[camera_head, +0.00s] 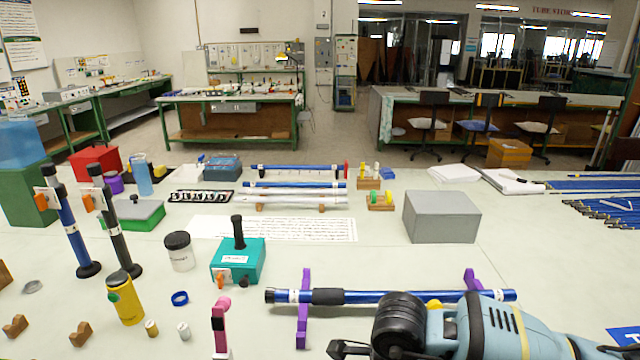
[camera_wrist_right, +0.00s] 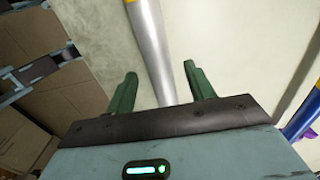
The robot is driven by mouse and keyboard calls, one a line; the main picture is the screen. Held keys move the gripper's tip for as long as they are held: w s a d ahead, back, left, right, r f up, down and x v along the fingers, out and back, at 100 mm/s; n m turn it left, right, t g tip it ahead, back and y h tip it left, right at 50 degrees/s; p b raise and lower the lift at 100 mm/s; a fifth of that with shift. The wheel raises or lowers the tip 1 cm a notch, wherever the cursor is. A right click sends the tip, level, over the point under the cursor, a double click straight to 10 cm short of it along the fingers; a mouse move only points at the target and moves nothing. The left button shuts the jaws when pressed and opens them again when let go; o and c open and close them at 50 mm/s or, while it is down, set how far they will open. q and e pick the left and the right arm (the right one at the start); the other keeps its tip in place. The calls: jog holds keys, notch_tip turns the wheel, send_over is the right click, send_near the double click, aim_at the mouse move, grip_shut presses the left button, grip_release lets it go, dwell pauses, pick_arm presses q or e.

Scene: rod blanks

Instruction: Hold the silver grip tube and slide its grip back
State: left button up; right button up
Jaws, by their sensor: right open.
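A silver tube (camera_wrist_right: 152,45) with a yellow band near its upper end shows in the right wrist view. It runs between the two green fingers of my right gripper (camera_wrist_right: 161,72), which is open. I cannot tell the tube's depth between the fingers, and its lower end is hidden behind the gripper body. In the head view my right arm covers the front right of the table, and I cannot make out this tube or its grip there. My left gripper is not in view.
A blue tube (camera_head: 365,297) with a dark sleeve lies across purple stands (camera_head: 303,315), just behind my right arm. A teal box (camera_head: 238,262), a yellow canister (camera_head: 125,298) and a grey box (camera_head: 441,216) stand on the table. Silver tubes (camera_head: 290,200) lie farther back.

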notch_tip(320, 180, up, 10)
dwell(0.4)
